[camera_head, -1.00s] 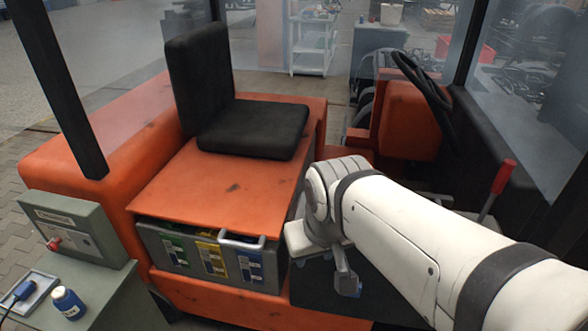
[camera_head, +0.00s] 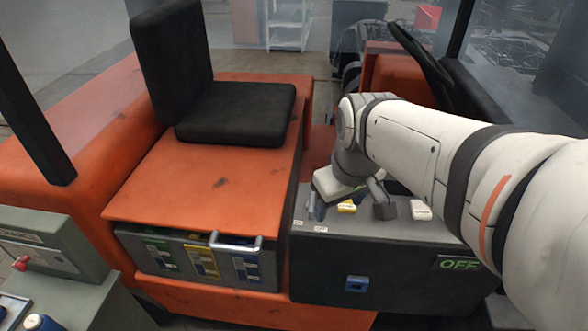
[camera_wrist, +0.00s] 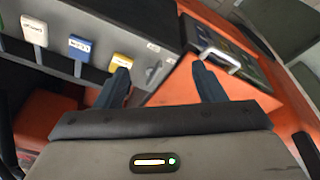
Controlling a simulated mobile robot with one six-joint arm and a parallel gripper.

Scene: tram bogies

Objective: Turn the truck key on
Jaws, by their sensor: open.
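The truck's dark console (camera_head: 330,262) stands right of the orange seat base, with a green "OFF" display (camera_head: 457,264) on its front. Two small pale labels (camera_head: 320,229) sit at its top left edge; they also show in the wrist view (camera_wrist: 153,47). A small grey part (camera_wrist: 153,72) near them may be the key, but I cannot tell. My gripper (camera_head: 345,200) is open and empty, low over the console's left end. In the wrist view its two dark fingers (camera_wrist: 163,82) are wide apart, with the label area ahead between them.
Tagged levers stand along the console top: yellow (camera_head: 347,207), blue (camera_wrist: 79,45) and white (camera_head: 421,210), close to my gripper. A battery tray (camera_head: 190,258) with a light handle is at left. The black seat (camera_head: 235,112) and steering wheel (camera_head: 420,65) lie behind.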

